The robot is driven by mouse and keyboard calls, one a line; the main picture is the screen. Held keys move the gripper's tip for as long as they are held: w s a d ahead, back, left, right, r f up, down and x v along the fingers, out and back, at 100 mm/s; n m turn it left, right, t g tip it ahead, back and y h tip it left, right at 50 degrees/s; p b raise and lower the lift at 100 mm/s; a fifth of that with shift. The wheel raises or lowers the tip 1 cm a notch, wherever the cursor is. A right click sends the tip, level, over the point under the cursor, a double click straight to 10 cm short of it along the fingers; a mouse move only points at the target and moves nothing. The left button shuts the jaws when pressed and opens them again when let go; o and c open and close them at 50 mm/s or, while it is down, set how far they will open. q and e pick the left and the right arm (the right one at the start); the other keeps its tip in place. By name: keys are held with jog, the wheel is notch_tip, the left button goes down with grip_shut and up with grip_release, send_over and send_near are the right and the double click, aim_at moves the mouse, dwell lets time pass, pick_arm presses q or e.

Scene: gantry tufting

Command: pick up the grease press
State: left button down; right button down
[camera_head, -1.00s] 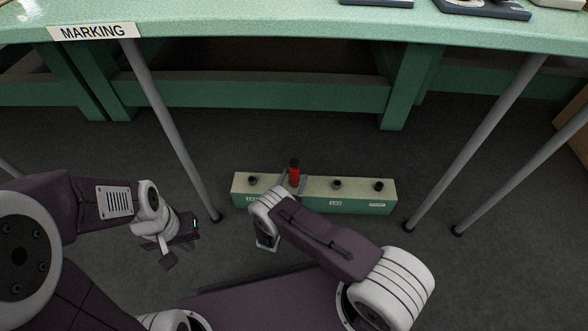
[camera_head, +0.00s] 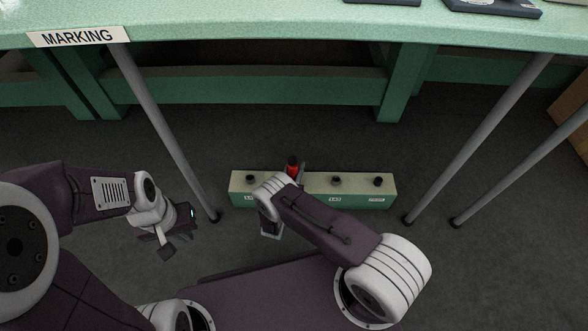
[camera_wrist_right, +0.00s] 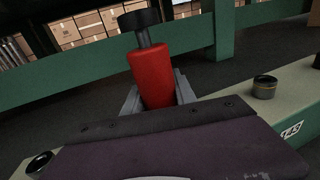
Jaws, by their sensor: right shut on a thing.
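The grease press looks to be the red cylinder (camera_head: 292,163) with a black cap, standing upright at the long pale green box on the floor. In the right wrist view the red cylinder (camera_wrist_right: 152,75) rises between the grey fingers of my right gripper (camera_wrist_right: 158,98), which is shut on it. Its lower end is hidden behind my wrist. In the head view my right wrist hides most of that gripper. My left gripper (camera_head: 180,232) hangs empty at the left, away from the box; its finger gap is unclear.
The pale box (camera_head: 350,184) has several black-capped fittings on top and labels on its front. Grey poles (camera_head: 160,130) stand at either side. The green bench with a MARKING sign (camera_head: 78,37) runs above. Dark floor lies around the box.

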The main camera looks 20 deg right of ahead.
notch_tip(320, 180, up, 5)
jog(key=p, duration=0.3)
jog(key=shift+f+p, duration=0.15)
jog(key=shift+p, duration=0.25)
jog(key=s+d+r+p, duration=0.6)
jog(key=d+p, duration=0.2)
jog(key=d, duration=0.1)
jog(key=shift+s+d+r, duration=0.15)
jog(key=shift+s+d, duration=0.1)
jog(key=shift+d, duration=0.15)
